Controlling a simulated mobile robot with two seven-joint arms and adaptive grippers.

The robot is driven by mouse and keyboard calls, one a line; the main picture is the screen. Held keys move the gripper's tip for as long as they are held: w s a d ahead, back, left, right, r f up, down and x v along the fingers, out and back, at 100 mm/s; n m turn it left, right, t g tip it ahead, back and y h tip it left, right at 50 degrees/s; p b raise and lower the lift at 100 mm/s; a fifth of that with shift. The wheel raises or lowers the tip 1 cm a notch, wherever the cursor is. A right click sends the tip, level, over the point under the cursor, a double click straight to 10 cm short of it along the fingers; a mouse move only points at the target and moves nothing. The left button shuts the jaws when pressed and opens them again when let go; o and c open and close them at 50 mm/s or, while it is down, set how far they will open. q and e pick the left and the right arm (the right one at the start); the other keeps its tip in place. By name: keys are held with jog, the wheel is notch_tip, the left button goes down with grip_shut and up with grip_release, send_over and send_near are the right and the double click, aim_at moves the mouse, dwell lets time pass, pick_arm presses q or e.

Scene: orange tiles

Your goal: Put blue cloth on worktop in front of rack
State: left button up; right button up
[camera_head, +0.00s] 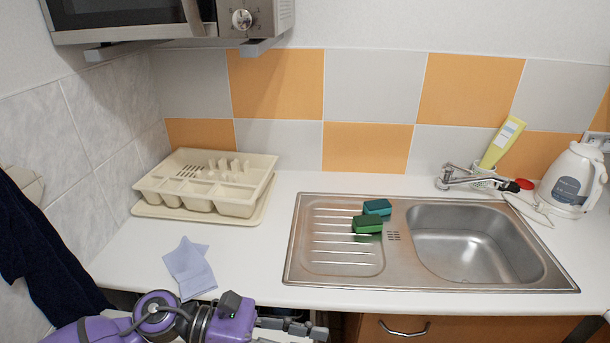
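The pale blue cloth (191,268) lies flat and unevenly folded on the white worktop (250,270), near its front edge at the left. It is in front of the cream dish rack (208,184), with bare worktop between them. The rack stands on a cream tray in the back left corner. My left gripper (290,330) is at the bottom edge of the view, right of the cloth and apart from it, by the worktop's front edge. Its fingers point right and are partly cut off, so I cannot tell their opening. My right gripper is not in view.
A steel sink (470,245) with a ribbed drainer holds a green sponge (367,224) and a blue-green sponge (377,207). A tap (462,177), yellow tube (503,142) and white kettle (573,180) stand at the back right. A microwave (165,18) overhangs the rack.

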pick_arm(q)
jog(key=w+a+f+n+t+y, duration=0.1)
jog(key=w+a+f+n+t, duration=0.2)
jog(key=n+t, duration=0.7)
jog(key=w+a+n+t+y, duration=0.1)
jog(key=w+a+n+t, duration=0.3)
jog(key=n, duration=1.1)
jog(key=a+f+n+t+y, duration=0.3)
jog(key=a+f+n+y, duration=0.35)
jog(key=f+n, duration=0.45)
jog(key=s+a+f+n+g+y, duration=0.3)
jog(key=s+f+n, duration=0.4)
jog(key=s+f, duration=0.2)
jog(key=s+a+f+n+g+y, duration=0.3)
jog(key=s+f+n+g+y, duration=0.1)
jog(key=s+f+n, duration=0.4)
jog(key=shift+s+a+f+n, duration=0.3)
jog(key=shift+s+f, duration=0.35)
jog(key=shift+f, duration=0.25)
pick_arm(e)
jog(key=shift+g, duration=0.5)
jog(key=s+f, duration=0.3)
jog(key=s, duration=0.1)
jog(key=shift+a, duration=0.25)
